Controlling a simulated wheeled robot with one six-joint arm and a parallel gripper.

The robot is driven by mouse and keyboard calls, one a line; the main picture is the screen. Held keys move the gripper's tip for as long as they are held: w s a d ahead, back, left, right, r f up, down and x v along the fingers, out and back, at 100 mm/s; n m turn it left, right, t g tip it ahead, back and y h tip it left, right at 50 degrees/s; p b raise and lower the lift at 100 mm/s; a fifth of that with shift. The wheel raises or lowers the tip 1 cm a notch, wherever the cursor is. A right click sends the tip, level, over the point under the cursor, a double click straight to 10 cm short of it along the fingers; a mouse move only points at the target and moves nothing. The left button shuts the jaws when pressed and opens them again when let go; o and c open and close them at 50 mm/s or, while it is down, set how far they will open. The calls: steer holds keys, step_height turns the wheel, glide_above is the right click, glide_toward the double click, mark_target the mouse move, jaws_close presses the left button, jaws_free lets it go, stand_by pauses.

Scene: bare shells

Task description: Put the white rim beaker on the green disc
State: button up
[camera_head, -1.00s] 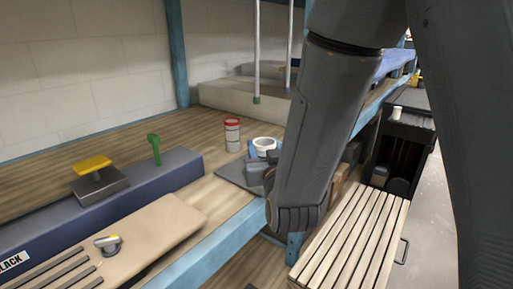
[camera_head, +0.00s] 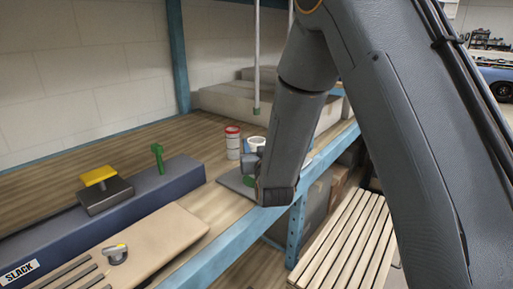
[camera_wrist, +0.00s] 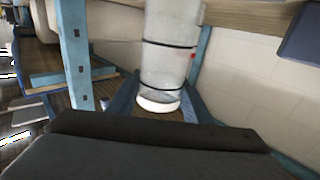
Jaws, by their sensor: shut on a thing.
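The white rim beaker (camera_head: 254,143) is pale with a white rim, mostly hidden behind my gripper in the head view. In the wrist view the beaker (camera_wrist: 168,60) is translucent with dark bands, a small red mark and its white rim toward the picture's bottom. My gripper (camera_head: 251,161) is shut on it, with a blue finger on either side. A green patch, apparently the green disc (camera_head: 249,181), shows just below my gripper on a dark grey plate (camera_head: 229,181). The beaker appears above the plate; the exact gap cannot be told.
A red-rimmed beaker (camera_head: 232,143) stands close left of the held beaker. A hanging grey rod (camera_head: 257,60) is behind. A blue block with a green peg (camera_head: 158,158) and yellow-topped item (camera_head: 98,176) lie left. The blue shelf edge (camera_head: 232,245) runs in front.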

steer(key=shift+f, duration=0.9)
steer(key=shift+f, duration=0.1)
steer(key=shift+f, duration=0.15)
steer(key=o, duration=1.5)
